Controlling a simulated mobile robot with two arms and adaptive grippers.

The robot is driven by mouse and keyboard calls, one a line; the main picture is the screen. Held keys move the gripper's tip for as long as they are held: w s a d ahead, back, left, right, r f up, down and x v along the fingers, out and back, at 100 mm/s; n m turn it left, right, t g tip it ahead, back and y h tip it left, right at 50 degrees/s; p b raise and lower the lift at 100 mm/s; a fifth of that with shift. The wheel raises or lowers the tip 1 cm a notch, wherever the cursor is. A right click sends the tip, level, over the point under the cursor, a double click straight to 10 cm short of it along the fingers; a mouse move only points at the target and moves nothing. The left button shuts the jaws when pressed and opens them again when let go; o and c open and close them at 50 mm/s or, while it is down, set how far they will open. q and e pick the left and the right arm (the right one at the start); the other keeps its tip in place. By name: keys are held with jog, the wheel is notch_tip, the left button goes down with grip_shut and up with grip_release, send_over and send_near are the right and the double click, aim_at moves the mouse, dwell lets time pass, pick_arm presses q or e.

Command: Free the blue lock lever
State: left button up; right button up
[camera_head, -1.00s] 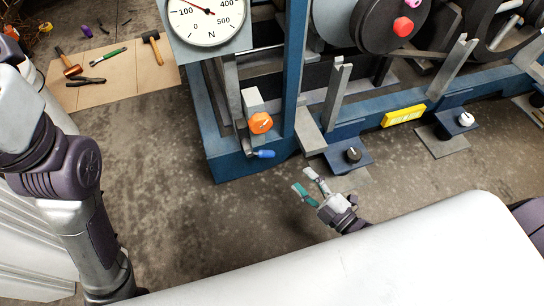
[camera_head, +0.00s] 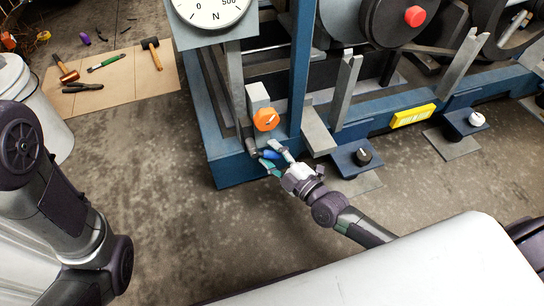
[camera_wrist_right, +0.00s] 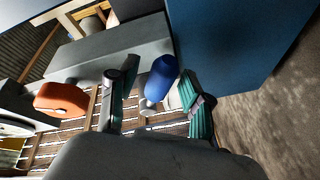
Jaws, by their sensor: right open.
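The blue lock lever (camera_head: 270,154) sticks out low on the front of the blue frame, just below an orange knob (camera_head: 265,119). My right gripper (camera_head: 273,156) is open at the lever, with its fingertips on either side of the blue handle in the head view. In the right wrist view the blue handle (camera_wrist_right: 161,78) stands close beside a teal finger pad (camera_wrist_right: 200,115); I cannot tell whether they touch. The orange knob (camera_wrist_right: 62,98) shows to the left there. My left gripper is out of view.
A blue post (camera_head: 302,70) rises right of the knob. A black knob (camera_head: 363,156) on a blue bracket and a yellow label (camera_head: 412,116) lie to the right. A pressure gauge (camera_head: 212,8) is above. Tools lie on cardboard (camera_head: 125,80) at left. The floor in front is clear.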

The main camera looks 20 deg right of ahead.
jog(key=shift+c, duration=0.3)
grip_shut()
